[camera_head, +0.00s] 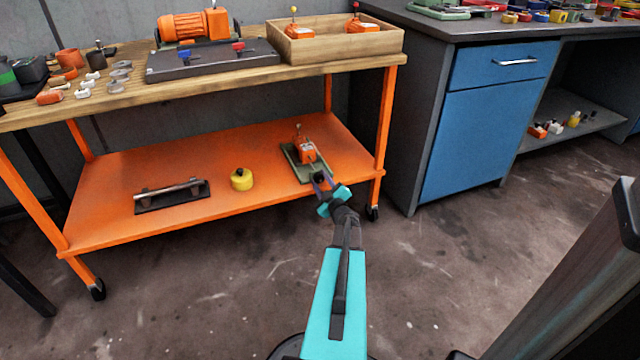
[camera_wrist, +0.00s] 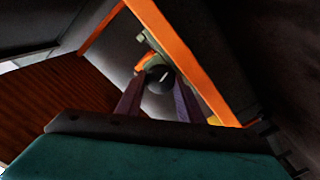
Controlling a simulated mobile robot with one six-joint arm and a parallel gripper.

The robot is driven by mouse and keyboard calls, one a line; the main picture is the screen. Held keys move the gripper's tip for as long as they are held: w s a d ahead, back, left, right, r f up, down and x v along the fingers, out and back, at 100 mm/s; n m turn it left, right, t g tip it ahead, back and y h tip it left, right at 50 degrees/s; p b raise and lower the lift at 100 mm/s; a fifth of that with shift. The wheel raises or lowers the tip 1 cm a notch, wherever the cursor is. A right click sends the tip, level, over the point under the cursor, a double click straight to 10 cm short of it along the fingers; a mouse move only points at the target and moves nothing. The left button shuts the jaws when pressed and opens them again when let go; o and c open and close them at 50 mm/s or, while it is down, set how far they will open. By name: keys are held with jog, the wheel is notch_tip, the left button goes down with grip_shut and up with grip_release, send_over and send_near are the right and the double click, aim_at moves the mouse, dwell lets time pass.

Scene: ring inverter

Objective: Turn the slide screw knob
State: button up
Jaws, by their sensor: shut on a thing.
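The slide unit has an orange body (camera_head: 306,151) on a green base (camera_head: 291,158). It sits on the cart's lower orange shelf, near the right front leg. My gripper (camera_head: 321,180) reaches in from the front and is at the near end of this unit. In the wrist view the knob (camera_wrist: 161,80) is a dark round disc with a short pale line on its face. The two purple fingers of my gripper (camera_wrist: 158,90) stand on either side of the knob and are shut on it. In the head view the gripper largely hides the knob.
The orange shelf (camera_head: 120,220) also holds a yellow round part (camera_head: 242,179) and a dark plate with a bar handle (camera_head: 171,196). The cart's right leg (camera_head: 384,125) stands close to my gripper. A blue cabinet (camera_head: 480,130) is to the right. Floor is clear in front.

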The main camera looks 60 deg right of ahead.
jog(key=shift+w+a+r+n, duration=0.15)
jog(key=shift+w+n, duration=0.1)
jog(key=shift+n, duration=0.35)
jog(key=o, duration=0.8)
jog(key=shift+s, duration=0.15)
jog(key=shift+s, duration=0.1)
jog(key=shift+s+a, duration=0.3)
jog(key=shift+s, duration=0.15)
jog(key=p+v, duration=0.3)
jog(key=v, duration=0.9)
jog(key=shift+s+a+p, duration=0.15)
jog(key=shift+p, duration=0.15)
